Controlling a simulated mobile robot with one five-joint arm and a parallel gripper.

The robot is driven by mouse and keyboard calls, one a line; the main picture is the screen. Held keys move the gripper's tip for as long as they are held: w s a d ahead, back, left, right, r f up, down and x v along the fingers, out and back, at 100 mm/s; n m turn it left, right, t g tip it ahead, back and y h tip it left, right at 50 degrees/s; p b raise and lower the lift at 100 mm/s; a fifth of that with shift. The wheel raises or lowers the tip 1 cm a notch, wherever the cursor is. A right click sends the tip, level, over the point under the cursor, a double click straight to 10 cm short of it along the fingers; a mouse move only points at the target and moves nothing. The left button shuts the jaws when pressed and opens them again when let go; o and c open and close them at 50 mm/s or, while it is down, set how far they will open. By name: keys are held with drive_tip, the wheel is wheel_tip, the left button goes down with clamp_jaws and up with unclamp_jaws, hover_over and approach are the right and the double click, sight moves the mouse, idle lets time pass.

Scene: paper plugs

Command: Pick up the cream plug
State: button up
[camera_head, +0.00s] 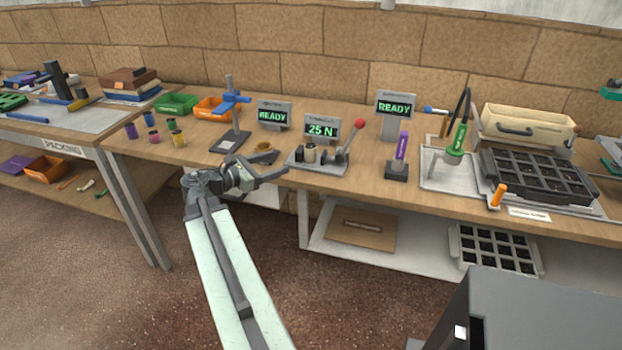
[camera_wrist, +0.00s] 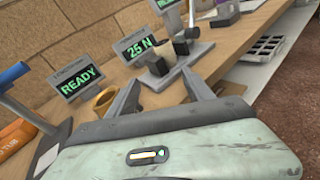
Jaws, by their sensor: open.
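The cream plug (camera_head: 310,153) is a small pale cylinder upright in the grey lever press (camera_head: 327,165) on the workbench, below the "25 N" display. In the wrist view it seems to show as a small pale shape (camera_wrist: 158,67) beyond my fingers, partly hidden by the press. My gripper (camera_head: 278,163) is open and empty at the bench's front edge, left of the press and apart from the plug. In the wrist view the two fingers (camera_wrist: 162,90) point towards the press.
A tan ring (camera_head: 264,147) lies close behind my gripper. The press's red-knobbed lever (camera_head: 359,125) stands right of the plug. A blue-armed stand (camera_head: 232,115) is to the left, with several coloured plugs (camera_head: 154,135) beyond. A purple plug (camera_head: 402,146) stands right of the press.

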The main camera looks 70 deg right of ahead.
sight(307, 149)
drive_tip(key=shift+n+g+h, duration=0.4)
drive_tip(key=shift+n+g, duration=0.3)
drive_tip(key=shift+g, duration=0.1)
drive_tip(key=s, duration=0.1)
drive_tip(key=s+d, duration=0.1)
drive_tip(key=s+d+r, duration=0.1)
drive_tip(key=shift+s+d+r, duration=0.1)
drive_tip(key=shift+s+d, duration=0.15)
drive_tip(key=shift+s, duration=0.1)
drive_tip(key=shift+r, duration=0.25)
drive_tip(key=x, duration=0.6)
drive_tip(key=shift+s+d, duration=0.15)
drive_tip(key=shift+d, duration=0.2)
drive_tip(key=x, duration=0.5)
drive_tip(key=shift+d, duration=0.25)
drive_tip(key=shift+w, duration=0.2)
clamp_jaws()
